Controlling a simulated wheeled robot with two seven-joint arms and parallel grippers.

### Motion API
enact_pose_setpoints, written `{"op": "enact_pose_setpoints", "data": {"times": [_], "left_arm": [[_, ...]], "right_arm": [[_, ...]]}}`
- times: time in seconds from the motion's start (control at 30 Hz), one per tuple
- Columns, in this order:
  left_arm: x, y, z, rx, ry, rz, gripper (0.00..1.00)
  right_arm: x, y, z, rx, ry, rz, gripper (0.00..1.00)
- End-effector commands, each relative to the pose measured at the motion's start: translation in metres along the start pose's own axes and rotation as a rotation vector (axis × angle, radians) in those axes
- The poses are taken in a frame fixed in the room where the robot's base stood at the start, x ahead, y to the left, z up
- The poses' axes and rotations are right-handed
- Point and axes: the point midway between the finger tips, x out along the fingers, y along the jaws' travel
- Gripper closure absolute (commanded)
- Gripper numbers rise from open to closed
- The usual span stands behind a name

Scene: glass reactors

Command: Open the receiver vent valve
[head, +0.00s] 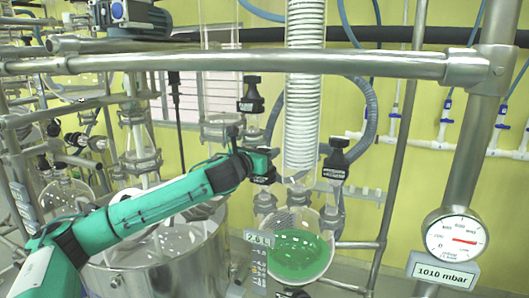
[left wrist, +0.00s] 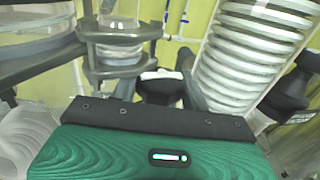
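The receiver flask (head: 300,254) holds green liquid and hangs below the coiled glass condenser (head: 303,100). A black knob with a small label (head: 336,160) stands right of the condenser's lower end. Another black labelled knob (head: 250,96) stands higher, left of the condenser. The labels are too small to read, so I cannot tell which is the receiver vent valve. My left gripper (head: 266,178) is left of the condenser's lower end, above the flask. In the left wrist view, dark parts (left wrist: 162,90) lie ahead of the gripper body; its finger opening is unclear. My right gripper is not in view.
A thick steel rail (head: 240,61) crosses above my left arm. A steel vessel (head: 160,262) stands below the arm. A pressure gauge (head: 457,239) on the right has a 1010 mbar sign (head: 442,271). In the left wrist view, the coiled condenser (left wrist: 248,55) is close on the right.

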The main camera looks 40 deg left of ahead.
Motion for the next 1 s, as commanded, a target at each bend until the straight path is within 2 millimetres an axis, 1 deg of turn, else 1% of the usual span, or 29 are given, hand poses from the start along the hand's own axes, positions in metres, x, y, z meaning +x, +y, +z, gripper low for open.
{"op": "enact_pose_setpoints", "data": {"times": [0.17,0.27,0.67,1.0], "left_arm": [[0.0003,-0.0003,-0.0001,0.0,0.0,0.012,0.75],[0.0007,-0.0014,-0.0005,-0.001,0.001,0.062,0.75],[0.001,-0.0011,0.0001,-0.004,-0.001,0.365,0.75],[0.001,-0.001,0.0007,-0.005,-0.002,0.656,0.75]], "right_arm": [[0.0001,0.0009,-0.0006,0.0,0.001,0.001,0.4],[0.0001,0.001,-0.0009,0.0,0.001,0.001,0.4],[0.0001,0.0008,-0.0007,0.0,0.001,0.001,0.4],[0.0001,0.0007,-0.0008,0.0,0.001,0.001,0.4]]}}
